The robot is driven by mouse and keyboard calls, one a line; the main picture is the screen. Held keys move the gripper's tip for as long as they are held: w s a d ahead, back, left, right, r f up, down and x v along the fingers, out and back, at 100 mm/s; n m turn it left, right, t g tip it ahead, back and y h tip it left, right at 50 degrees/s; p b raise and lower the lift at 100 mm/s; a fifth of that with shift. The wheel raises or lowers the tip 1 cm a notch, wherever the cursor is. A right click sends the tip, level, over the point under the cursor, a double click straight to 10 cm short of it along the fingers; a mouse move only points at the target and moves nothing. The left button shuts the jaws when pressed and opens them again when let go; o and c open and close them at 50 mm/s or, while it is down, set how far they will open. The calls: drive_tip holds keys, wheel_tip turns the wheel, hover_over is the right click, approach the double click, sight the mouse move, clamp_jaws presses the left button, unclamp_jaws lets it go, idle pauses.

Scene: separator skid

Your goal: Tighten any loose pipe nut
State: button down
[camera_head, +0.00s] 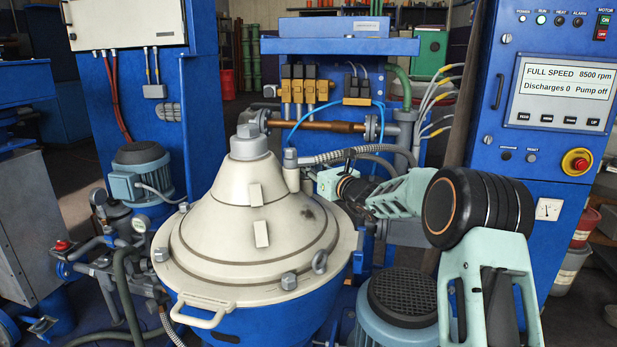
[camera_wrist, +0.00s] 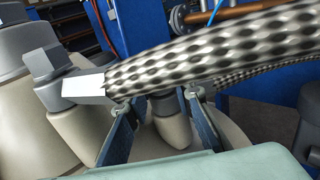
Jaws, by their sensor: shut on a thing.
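My gripper (camera_wrist: 158,105) reaches in below a braided hose (camera_wrist: 210,50) in the wrist view. Its two dark fingers stand apart, on either side of a beige fitting (camera_wrist: 170,132). To the left, the hose ends in a pale connector (camera_wrist: 83,88) at a grey hexagonal nut (camera_wrist: 48,62). In the head view, this nut (camera_head: 291,157) tops a small post beside the separator's beige cone (camera_head: 258,205). My gripper (camera_head: 318,183) is just right of it, below the hose (camera_head: 340,154).
The separator lid has a front handle (camera_head: 203,310) and several clamp bolts. A blue control cabinet (camera_head: 545,95) stands at the right, with a red stop button (camera_head: 577,162). A copper-coloured pipe (camera_head: 330,126) runs behind. A motor with a black grille (camera_head: 403,297) is low in front.

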drive_tip(key=shift+d+r, duration=0.1)
drive_tip(key=shift+r, duration=0.1)
drive_tip(key=c, duration=1.7)
unclamp_jaws()
drive_tip(key=shift+c, duration=0.2)
drive_tip(key=shift+o, duration=0.4)
drive_tip(key=shift+f, duration=0.15)
drive_tip(key=v, duration=1.2)
